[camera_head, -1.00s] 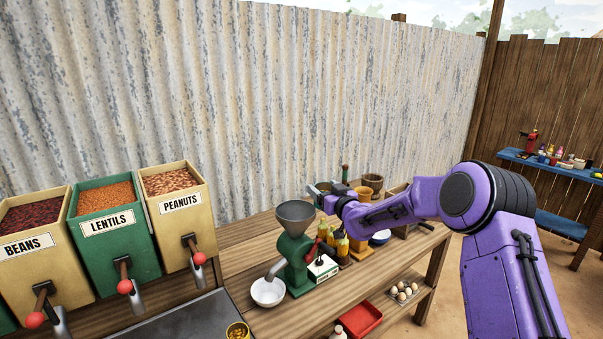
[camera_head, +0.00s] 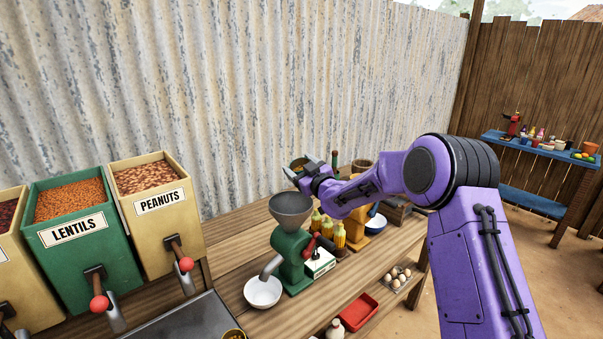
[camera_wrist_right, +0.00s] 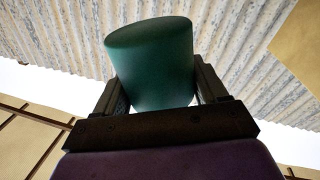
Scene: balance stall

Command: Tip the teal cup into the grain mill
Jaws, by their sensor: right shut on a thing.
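My right gripper (camera_head: 303,171) is shut on the teal cup, which fills the middle of the right wrist view (camera_wrist_right: 150,65) between the two fingers. In the head view the cup is small and mostly hidden by the gripper. The grain mill (camera_head: 291,248) is green with a grey funnel hopper (camera_head: 290,205) and stands on the wooden bench. The gripper and cup appear just above and slightly right of the hopper in the head view. I cannot tell whether the cup is directly over it. My left gripper is not in view.
A white bowl (camera_head: 262,292) sits below the mill's spout. Bins of lentils (camera_head: 70,235) and peanuts (camera_head: 160,215) stand at left. A corrugated wall (camera_head: 250,90) rises behind the bench.

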